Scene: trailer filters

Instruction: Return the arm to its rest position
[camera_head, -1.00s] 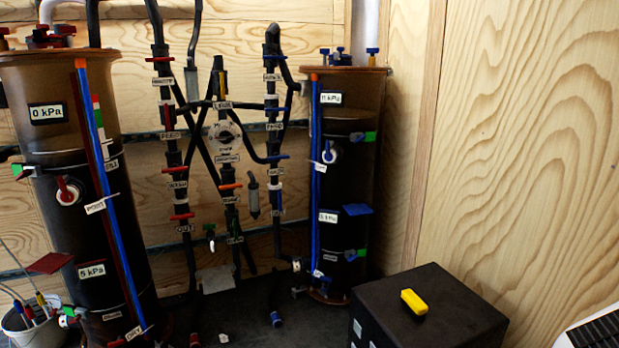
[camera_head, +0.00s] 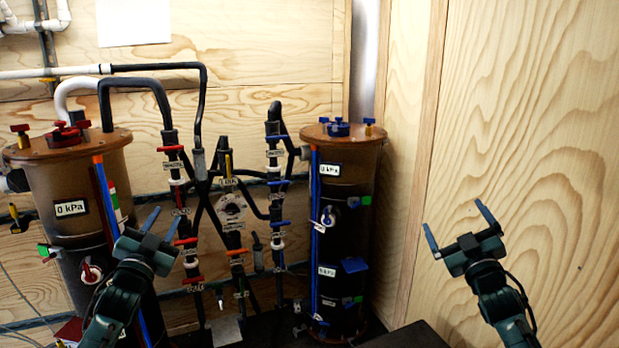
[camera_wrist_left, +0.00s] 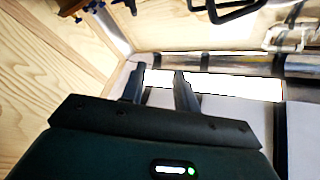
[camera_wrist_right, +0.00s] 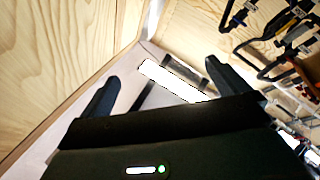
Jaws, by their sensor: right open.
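My left gripper (camera_head: 168,215) is raised in front of the left brown filter tank in the head view. Its two fingers stand apart with a narrow gap, and nothing is between them in the left wrist view (camera_wrist_left: 159,73). My right gripper (camera_head: 453,213) is raised in front of the plywood wall at the right. Its fingers are spread wide and empty, as the right wrist view (camera_wrist_right: 160,70) also shows. Both grippers point upward in the head view, and I see neither touching anything.
The left filter tank (camera_head: 70,178) stands behind my left arm. Pipes and valves (camera_head: 232,208) run between it and the right tank (camera_head: 343,215). A dark box top (camera_head: 405,338) shows at the bottom edge. Clear space lies before the right plywood wall (camera_head: 545,130).

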